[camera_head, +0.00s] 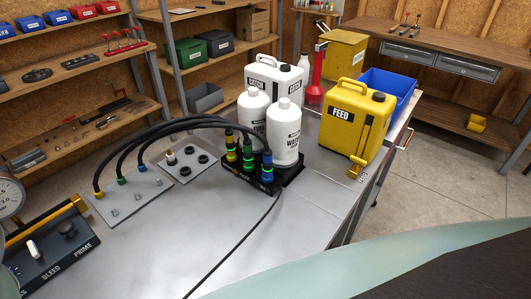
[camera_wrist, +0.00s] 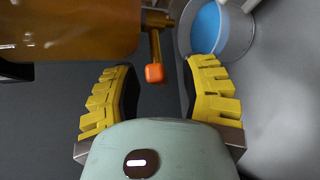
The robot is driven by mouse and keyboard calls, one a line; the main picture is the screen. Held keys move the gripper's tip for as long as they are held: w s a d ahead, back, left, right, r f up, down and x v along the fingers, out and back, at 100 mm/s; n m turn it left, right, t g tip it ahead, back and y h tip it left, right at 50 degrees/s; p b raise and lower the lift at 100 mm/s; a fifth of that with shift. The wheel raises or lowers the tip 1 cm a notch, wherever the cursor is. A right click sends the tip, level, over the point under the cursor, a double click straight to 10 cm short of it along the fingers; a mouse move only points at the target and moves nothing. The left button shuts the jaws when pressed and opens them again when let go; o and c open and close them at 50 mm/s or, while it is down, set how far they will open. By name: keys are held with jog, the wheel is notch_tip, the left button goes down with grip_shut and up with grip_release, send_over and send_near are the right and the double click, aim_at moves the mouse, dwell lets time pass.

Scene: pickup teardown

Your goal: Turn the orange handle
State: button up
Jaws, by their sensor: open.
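The orange handle (camera_wrist: 154,73) is a small orange block at the end of a brass-coloured lever (camera_wrist: 155,45), seen at the upper middle of the wrist view. The lever hangs from beside an amber-brown body (camera_wrist: 75,30). My gripper (camera_wrist: 163,88) has yellow ribbed fingers standing apart, one on each side of the handle in the picture. I see no finger touching it, and the depth between them is hard to tell. The head view does not show my gripper, and I cannot identify this handle there.
A grey round cup with a blue inside (camera_wrist: 208,28) is close to the right finger. In the head view, the metal bench (camera_head: 190,235) carries white bottles (camera_head: 286,135), a yellow FEED can (camera_head: 350,120), a blue bin (camera_head: 388,88) and hoses (camera_head: 150,135).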

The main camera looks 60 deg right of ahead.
jog(key=shift+d, duration=0.15)
jog(key=v, duration=1.2)
dwell(0.4)
jog(key=shift+r, duration=0.1)
